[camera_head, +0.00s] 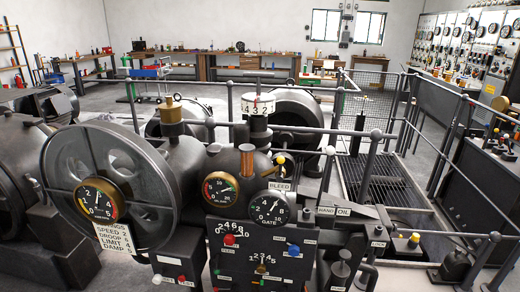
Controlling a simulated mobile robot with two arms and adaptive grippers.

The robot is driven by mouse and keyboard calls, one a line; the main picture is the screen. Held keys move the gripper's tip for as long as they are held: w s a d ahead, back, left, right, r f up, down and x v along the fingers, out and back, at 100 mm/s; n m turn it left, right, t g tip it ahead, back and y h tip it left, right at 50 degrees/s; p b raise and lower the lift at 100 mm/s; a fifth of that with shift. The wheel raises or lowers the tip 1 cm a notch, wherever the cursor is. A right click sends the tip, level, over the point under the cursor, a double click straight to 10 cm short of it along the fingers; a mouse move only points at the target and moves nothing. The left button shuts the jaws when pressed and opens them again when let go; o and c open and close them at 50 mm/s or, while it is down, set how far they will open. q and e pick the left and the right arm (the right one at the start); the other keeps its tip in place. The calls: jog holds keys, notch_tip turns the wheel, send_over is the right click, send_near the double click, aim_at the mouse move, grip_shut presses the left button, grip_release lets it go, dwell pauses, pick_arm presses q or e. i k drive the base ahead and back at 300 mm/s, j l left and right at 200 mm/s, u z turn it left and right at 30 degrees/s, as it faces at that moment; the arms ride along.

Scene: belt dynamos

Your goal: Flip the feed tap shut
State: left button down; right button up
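I cannot tell for sure which fitting is the feed tap; no label that I can read says feed. A small lever with a yellow knob (280,160) sticks out above a plate marked BLEED (281,187), right of the dark dome with a copper-coloured column. Another yellow knob (414,240) stands low at the right, near the LOCK plate (377,244). A HAND OIL plate (333,211) sits between them. Whether any valve is open or shut does not show clearly. Neither of my grippers is in view.
A black control panel (262,262) with red and blue knobs stands in front, below several round gauges, including one marked GATE (268,209). A large dark wheel housing (105,165) fills the left. Metal railings (374,165) and a grated floor (385,185) lie at right.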

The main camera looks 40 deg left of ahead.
aim_at(217, 271)
jog(key=u, duration=0.4)
jog(key=k+u, duration=0.1)
jog(key=u, duration=0.3)
jog(key=j+u, duration=0.1)
jog(key=u, duration=0.35)
jog(key=k+j+u, duration=0.1)
jog(key=u, duration=0.3)
